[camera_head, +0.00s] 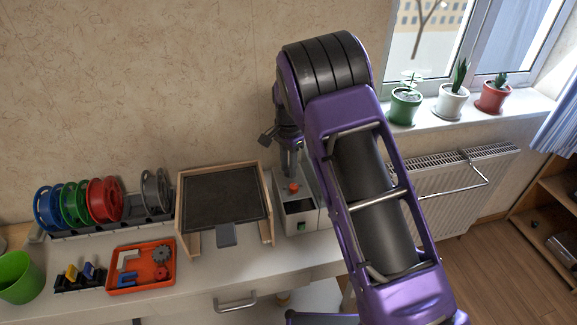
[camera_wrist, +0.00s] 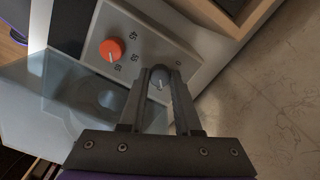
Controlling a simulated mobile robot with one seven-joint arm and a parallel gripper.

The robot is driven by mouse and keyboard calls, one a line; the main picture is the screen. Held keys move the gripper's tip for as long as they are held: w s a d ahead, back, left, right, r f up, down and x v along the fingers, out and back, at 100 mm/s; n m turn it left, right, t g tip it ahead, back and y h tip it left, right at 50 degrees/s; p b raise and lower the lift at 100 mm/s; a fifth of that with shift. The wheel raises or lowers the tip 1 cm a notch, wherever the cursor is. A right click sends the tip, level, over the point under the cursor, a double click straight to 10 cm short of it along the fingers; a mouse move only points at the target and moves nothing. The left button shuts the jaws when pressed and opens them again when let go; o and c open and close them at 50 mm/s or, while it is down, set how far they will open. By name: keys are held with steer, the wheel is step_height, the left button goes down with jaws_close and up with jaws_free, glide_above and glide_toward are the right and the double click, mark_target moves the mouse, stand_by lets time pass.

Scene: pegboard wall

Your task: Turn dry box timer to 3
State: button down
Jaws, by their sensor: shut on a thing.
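The dry box (camera_head: 325,222) is a light grey box on the workbench, right of the wooden-framed unit. Its face carries an orange knob (camera_wrist: 111,49) with printed numbers beside it, which look like 45, 55 and 65. A second, dark grey knob (camera_wrist: 160,76) with a white pointer line sits beside it. My gripper (camera_wrist: 160,88) is shut on this grey knob, one finger on each side. The fingers cover most of the marks around it, so its setting cannot be read. In the head view my gripper (camera_head: 290,168) reaches down behind the orange knob (camera_head: 293,188).
The wooden-framed unit (camera_head: 266,167) stands close at the left. Several filament spools (camera_head: 104,199), an orange tray (camera_head: 118,288) and a green cup (camera_head: 17,277) are farther left. Potted plants (camera_head: 404,106) stand on the windowsill at the right, above a radiator (camera_head: 470,170).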

mark_target(288, 170)
steer(key=shift+m, duration=1.1)
steer(key=c, duration=0.6)
jaws_free()
step_height(288, 170, up, 18)
steer(key=shift+f, duration=0.25)
steer(key=shift+s, duration=0.1)
